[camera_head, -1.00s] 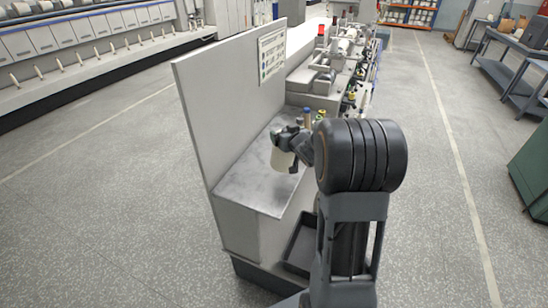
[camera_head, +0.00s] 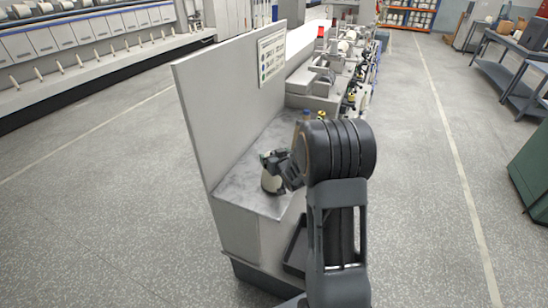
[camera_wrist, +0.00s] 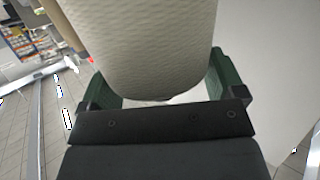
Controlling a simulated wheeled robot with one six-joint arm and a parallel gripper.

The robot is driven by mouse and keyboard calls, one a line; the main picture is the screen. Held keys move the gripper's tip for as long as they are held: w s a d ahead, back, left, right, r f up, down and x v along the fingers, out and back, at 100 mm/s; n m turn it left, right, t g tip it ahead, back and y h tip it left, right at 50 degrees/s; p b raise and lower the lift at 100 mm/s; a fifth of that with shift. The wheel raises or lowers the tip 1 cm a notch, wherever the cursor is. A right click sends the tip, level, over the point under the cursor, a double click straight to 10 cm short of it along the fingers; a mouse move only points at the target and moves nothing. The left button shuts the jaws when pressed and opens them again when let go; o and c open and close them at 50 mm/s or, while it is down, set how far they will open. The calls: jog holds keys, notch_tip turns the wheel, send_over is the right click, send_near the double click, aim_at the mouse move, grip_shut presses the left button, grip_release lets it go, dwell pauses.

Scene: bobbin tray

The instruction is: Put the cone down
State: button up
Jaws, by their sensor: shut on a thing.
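The cone (camera_head: 271,183) is a cream yarn cone, low over the grey shelf top of the machine in the head view. I cannot tell whether its base touches the surface. My gripper (camera_head: 279,160) is shut on it near its upper part. In the wrist view the cone (camera_wrist: 145,45) fills the upper middle, between the green fingers of my gripper (camera_wrist: 160,85). The shelf top (camera_head: 237,187) is bare around the cone.
A tall grey panel (camera_head: 225,100) with a sign stands along the left of the shelf. Blue and yellow-topped bobbins (camera_head: 320,116) stand behind the gripper. A dark tray (camera_head: 296,246) sits below the shelf at the front right.

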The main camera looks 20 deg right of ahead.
jog(key=o, duration=1.3)
jog(key=shift+c, duration=0.2)
jog(key=d+b+v, duration=0.1)
jog(key=v, duration=1.1)
jog(key=s+a+r+g, duration=0.2)
jog(key=s+a+g, duration=0.3)
jog(key=s, duration=0.3)
jog(key=s+a+r+g, duration=0.2)
jog(key=s+a+g, duration=0.3)
jog(key=s+a, duration=0.2)
jog(key=shift+s+a+r+n+y, duration=0.3)
jog(key=shift+s+a+r+y, duration=0.1)
jog(key=shift+s, duration=0.6)
